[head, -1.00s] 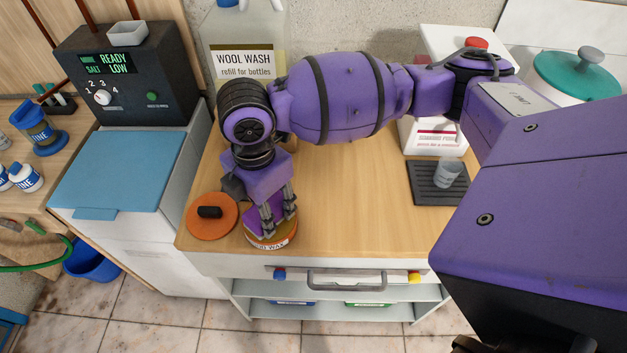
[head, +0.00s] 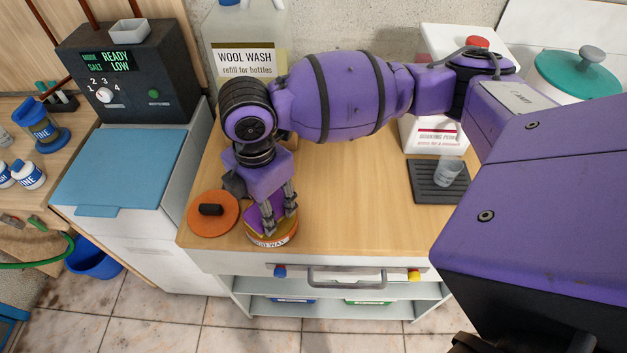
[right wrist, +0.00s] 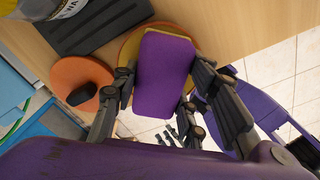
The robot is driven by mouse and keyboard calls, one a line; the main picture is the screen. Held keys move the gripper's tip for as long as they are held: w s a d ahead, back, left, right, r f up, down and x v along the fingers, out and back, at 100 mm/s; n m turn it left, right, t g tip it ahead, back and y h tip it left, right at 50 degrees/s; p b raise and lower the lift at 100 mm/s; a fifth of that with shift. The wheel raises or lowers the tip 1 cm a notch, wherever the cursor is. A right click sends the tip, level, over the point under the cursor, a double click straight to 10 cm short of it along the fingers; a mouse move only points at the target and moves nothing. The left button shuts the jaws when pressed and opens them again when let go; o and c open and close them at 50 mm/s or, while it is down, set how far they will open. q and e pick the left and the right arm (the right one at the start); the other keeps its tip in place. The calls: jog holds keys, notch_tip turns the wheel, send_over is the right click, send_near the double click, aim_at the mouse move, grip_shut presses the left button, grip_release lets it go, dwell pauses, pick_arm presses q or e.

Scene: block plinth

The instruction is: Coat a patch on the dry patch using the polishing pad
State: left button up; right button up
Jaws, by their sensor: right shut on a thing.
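The polishing pad (right wrist: 165,75) is a purple block with a yellowish edge. My right gripper (head: 278,222) is shut on it, with one finger on each side in the right wrist view. The pad is at the open top of a round wax tin (head: 272,240) near the worktop's front left edge; whether it touches the wax is hidden. The tin's rim shows around the pad in the wrist view (right wrist: 128,50). I cannot make out the dry patch. Small grey fingers (right wrist: 184,130) against the floor in the wrist view may be my left gripper; their state is unclear.
An orange lid (head: 226,222) with a black knob lies left of the tin. A wool wash container (head: 246,25) stands behind my arm. A clear cup (head: 449,172) stands on a dark ribbed mat (head: 425,185) at right. The worktop's middle (head: 345,205) is clear.

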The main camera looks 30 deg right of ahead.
pick_arm(q)
jog(key=shift+w+r, duration=0.25)
jog(key=shift+r, duration=0.15)
pick_arm(e)
jog(key=shift+f, duration=0.1)
dwell(1.7)
